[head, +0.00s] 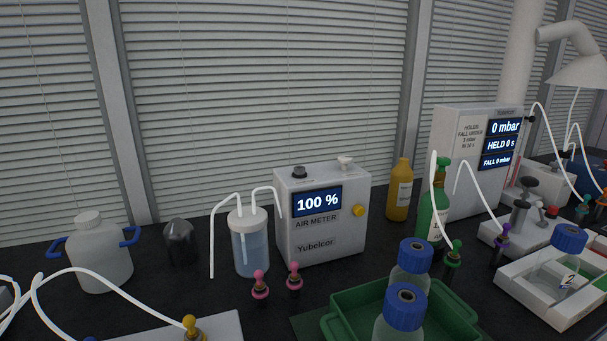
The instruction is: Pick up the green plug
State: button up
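The green plug (454,248) stands upright on the dark bench in the head view, right of centre. It has a green knobbed top above a dark lower part. A white tube comes down to its top, or just behind it; I cannot tell whether they join. Its foot is close behind the right end of the green tray (455,301). A green bottle (431,215) stands behind it to the left. My gripper is not in this view.
Two blue-capped bottles (400,312) stand in front, left of the plug. A purple plug (500,241) stands to its right, by a white tray (535,300). Two pink plugs (260,284) stand before the air meter (322,220). A white pressure box (465,160) stands behind.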

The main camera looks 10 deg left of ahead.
aim_at(457, 244)
jog(key=i+u, duration=0.2)
jog(key=u, duration=0.2)
jog(key=i+u, duration=0.15)
jog(key=u, duration=0.25)
